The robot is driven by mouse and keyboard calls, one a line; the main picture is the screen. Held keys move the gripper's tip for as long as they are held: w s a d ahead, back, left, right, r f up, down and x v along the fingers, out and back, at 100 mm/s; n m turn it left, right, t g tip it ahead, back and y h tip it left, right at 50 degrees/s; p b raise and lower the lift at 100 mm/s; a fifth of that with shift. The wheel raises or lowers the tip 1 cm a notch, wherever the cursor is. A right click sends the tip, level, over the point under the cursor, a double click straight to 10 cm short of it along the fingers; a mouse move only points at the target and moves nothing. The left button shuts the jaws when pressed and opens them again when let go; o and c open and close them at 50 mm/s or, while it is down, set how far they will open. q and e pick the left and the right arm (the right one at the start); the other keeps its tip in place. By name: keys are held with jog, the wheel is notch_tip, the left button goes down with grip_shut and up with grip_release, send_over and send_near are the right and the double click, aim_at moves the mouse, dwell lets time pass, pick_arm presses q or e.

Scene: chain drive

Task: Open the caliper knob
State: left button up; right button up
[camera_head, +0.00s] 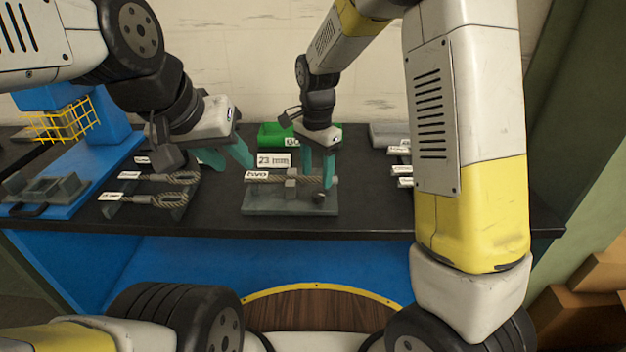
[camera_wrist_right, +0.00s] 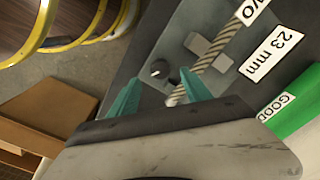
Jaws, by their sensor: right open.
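The caliper (camera_head: 268,206) is a grey block on the black bench with a rope (camera_head: 275,179) lying along it. A small dark round knob (camera_head: 319,198) is at its right end. In the right wrist view the knob (camera_wrist_right: 160,69) lies beyond my right gripper (camera_wrist_right: 158,80), between the lines of its two green fingers. My right gripper (camera_head: 318,184) is open and points down over the rope's right end; whether it touches the knob cannot be told. My left gripper (camera_head: 232,163) is open and empty, left of the caliper above the bench.
A "23 mm" label (camera_head: 273,160) and a "two" label (camera_head: 257,175) are by the rope. A green bin (camera_head: 272,135) stands behind. Looped ropes (camera_head: 155,199) lie on the left. A blue stand with a yellow mesh guard (camera_head: 62,122) is far left.

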aim_at(317, 194)
notch_tip(317, 194, down, 7)
jog(key=shift+r, duration=0.1)
dwell(0.3)
grip_shut()
